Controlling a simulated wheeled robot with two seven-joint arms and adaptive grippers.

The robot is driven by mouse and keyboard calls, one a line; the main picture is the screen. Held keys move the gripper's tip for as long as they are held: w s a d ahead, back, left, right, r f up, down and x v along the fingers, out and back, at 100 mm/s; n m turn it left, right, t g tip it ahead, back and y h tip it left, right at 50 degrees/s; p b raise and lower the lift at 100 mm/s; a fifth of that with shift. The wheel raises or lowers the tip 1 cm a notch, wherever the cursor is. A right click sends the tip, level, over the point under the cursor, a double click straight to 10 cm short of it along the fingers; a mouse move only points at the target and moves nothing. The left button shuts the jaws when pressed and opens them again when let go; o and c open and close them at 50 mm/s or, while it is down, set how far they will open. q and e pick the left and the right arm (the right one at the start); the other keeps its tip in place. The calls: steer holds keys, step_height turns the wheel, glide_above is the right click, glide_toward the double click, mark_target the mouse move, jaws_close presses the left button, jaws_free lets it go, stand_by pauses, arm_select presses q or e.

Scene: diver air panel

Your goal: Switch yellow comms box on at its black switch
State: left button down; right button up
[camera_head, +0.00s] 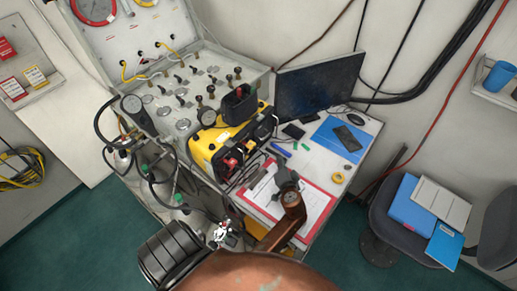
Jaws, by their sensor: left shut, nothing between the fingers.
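The yellow comms box (204,148) stands on the desk against the grey air panel, tilted in the picture, with a black unit on its top. Its dark front carries red parts and cables. I cannot make out the black switch or its position there. My left gripper (283,172) is shut and empty, above the red-edged clipboard, to the right of the box's front and apart from it. The brown arm link behind it hides part of the clipboard.
The air panel (190,70) has several valves, gauges and hoses. A black monitor (318,85) stands behind the box. A blue folder (331,139) with a dark phone (348,138) and a yellow tape roll (338,178) lie on the desk. A chair with folders is at right.

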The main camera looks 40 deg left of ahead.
mark_target(273, 162)
arm_select(q)
steer(key=shift+s+a+f+p, duration=0.1)
steer(key=shift+s+a+f, duration=0.05)
steer(key=shift+a, duration=1.3)
steer(key=shift+s+a+f+p, duration=0.15)
steer(key=shift+s+a+f, duration=0.05)
steer(key=shift+a, duration=1.2)
steer(key=shift+s+a+f+p, duration=0.1)
steer(key=shift+s+a+f, duration=0.05)
steer(key=shift+a, duration=1.3)
steer(key=shift+a, duration=0.45)
steer(key=shift+s+a+f, duration=0.1)
steer(key=shift+a, duration=0.2)
steer(key=shift+d, duration=0.2)
steer(key=shift+d, duration=0.55)
steer(key=shift+w+d+r+b, duration=0.15)
steer(key=shift+d, duration=0.7)
steer(key=shift+w+d+r+b, duration=0.1)
steer(key=shift+d+b, duration=0.05)
steer(key=shift+d, duration=0.65)
steer(key=shift+w+d+r+b, duration=0.15)
steer(key=shift+d, duration=0.7)
